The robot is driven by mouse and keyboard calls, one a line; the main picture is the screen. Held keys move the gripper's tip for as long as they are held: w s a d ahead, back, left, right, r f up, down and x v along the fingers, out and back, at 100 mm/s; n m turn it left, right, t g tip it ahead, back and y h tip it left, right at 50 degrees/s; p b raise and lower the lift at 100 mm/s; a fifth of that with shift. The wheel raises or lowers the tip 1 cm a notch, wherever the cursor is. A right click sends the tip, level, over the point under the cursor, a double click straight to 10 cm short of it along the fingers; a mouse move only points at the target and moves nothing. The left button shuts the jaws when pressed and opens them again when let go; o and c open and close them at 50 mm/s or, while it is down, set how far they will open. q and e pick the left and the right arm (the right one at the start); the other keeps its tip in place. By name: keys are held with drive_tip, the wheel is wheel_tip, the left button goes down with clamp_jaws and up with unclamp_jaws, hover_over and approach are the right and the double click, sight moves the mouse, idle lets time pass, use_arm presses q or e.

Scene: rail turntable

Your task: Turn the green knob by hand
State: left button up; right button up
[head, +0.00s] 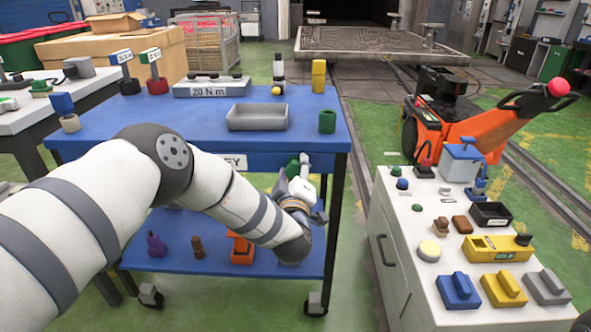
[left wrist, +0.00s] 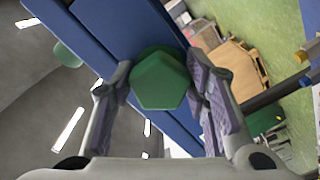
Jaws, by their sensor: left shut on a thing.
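The green knob (left wrist: 161,80) shows in the left wrist view as a faceted green block between the two fingers of my left gripper (left wrist: 165,100). The gripper is shut on it, with a pad on each side. In the head view, the knob (head: 291,168) is mostly covered by my left gripper (head: 302,170) at the front of the blue cart, just right of a label ending in "EY".
The blue cart top (head: 185,115) carries a grey tray (head: 257,117), a green cup (head: 327,121) and a yellow cylinder (head: 318,75). At right, a white cabinet (head: 395,225) holds several knobs and blocks. An orange pallet truck (head: 470,130) stands behind it.

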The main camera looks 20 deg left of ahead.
idle(0.3)
use_arm(q)
drive_tip(key=o, duration=1.1)
drive_tip(key=v, duration=1.2)
drive_tip(key=shift+s, duration=0.1)
